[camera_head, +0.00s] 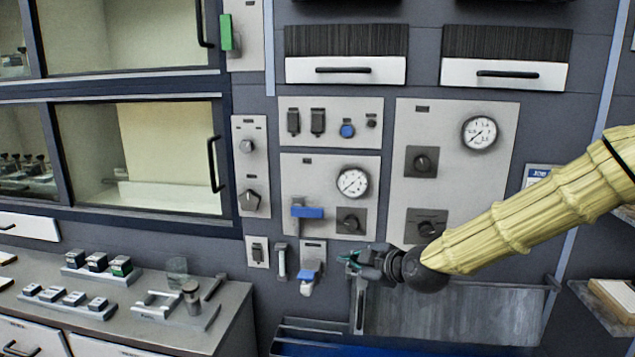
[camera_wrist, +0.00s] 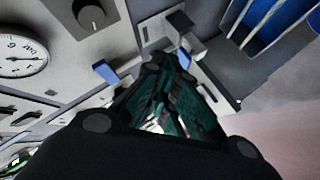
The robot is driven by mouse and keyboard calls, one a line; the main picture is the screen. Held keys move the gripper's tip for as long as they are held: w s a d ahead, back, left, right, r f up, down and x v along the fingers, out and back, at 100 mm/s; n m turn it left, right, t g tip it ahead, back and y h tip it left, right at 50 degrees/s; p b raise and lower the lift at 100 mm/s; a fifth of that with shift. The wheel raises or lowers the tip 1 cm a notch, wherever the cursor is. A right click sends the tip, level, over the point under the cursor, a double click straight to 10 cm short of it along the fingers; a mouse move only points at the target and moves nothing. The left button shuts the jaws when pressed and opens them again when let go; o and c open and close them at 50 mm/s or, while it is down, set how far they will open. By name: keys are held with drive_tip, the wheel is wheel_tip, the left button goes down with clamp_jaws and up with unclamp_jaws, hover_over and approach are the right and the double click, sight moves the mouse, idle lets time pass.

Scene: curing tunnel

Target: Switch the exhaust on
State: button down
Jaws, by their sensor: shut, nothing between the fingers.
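My gripper (camera_head: 350,259) is shut and empty, in front of the wall at the lower middle of the head view. It is just right of a small plate with a blue lever (camera_head: 309,275); I cannot tell whether it touches. In the wrist view the closed fingers (camera_wrist: 160,65) point at a pale panel edge with blue parts close by. No label reading exhaust is legible. Candidate controls are two dark switches (camera_head: 305,121), a blue button (camera_head: 347,130), a small rocker switch (camera_head: 257,250) and a blue handle (camera_head: 307,212) below a gauge (camera_head: 352,182).
A right panel holds another gauge (camera_head: 479,133) and two dark knobs (camera_head: 424,162). A grey metal tray (camera_head: 455,312) lies below my arm. A bench (camera_head: 225,300) with blocks and a glass is at lower left. Glazed cabinets (camera_head: 140,160) stand behind it.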

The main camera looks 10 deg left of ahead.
drive_tip(key=a+r+n+t+y+p, duration=0.1)
drive_tip(key=r+n, duration=0.6)
drive_tip(key=r, duration=2.3)
drive_tip(key=shift+w+a+t+y, duration=0.25)
drive_tip(key=shift+a+t+y, duration=0.45)
drive_tip(key=shift+a+y, duration=0.3)
drive_tip(key=shift+w+a, duration=0.1)
drive_tip(key=p, duration=0.7)
approach(315, 130)
drive_tip(key=w+a, duration=0.3)
drive_tip(key=a, duration=0.2)
drive_tip(key=shift+a, duration=0.35)
drive_tip(key=shift+w+f, duration=0.1)
drive_tip(key=shift+f, duration=0.05)
drive_tip(key=shift+b, duration=0.3)
